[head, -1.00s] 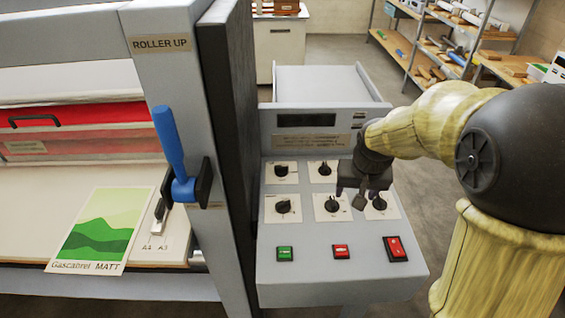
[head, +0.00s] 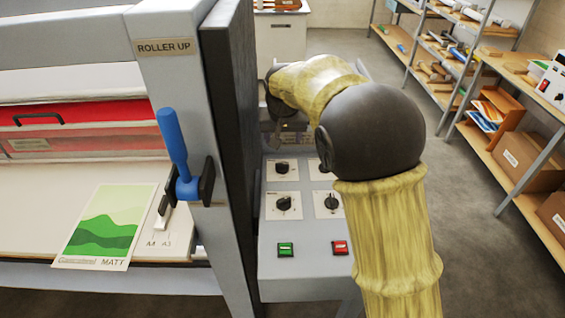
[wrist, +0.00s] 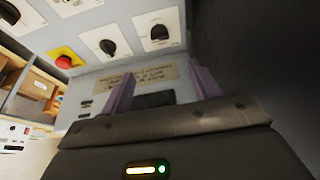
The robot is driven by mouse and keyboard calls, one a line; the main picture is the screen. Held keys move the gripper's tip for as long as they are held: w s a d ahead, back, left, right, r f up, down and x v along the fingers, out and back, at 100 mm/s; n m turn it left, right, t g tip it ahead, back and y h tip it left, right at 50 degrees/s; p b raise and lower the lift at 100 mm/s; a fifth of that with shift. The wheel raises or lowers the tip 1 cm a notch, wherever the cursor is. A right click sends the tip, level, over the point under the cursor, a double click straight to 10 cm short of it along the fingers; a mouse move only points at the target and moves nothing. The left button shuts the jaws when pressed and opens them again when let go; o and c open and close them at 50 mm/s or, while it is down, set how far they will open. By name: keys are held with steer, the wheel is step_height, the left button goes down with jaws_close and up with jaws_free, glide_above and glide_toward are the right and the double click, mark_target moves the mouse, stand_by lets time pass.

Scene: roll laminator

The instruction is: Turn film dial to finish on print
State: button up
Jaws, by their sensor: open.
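The print (head: 105,225) lies on the feed table at left, with a green landscape and the word MATT on its lower edge. The grey control panel (head: 300,262) carries several black dials; four show, such as the upper left dial (head: 282,168) and lower left dial (head: 283,204). Their legends are too small to read, so I cannot tell which is the film dial. My arm hides the panel's right side. My gripper (wrist: 162,90) is open and empty over the panel's upper part, near the label plate (wrist: 130,80). Two dials (wrist: 107,46) (wrist: 159,32) show beyond its fingers.
A red button on yellow (wrist: 66,60) sits beside the dials in the wrist view. Green (head: 285,249) and red (head: 340,247) buttons line the panel's front. The dark-sided laminator post (head: 185,70), with a blue lever (head: 173,145), stands close on the left. Shelves stand at right.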

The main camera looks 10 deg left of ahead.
mark_target(283, 164)
steer(key=p+x, duration=0.4)
steer(key=x, duration=1.3)
steer(key=shift+d, duration=0.1)
steer(key=c, duration=1)
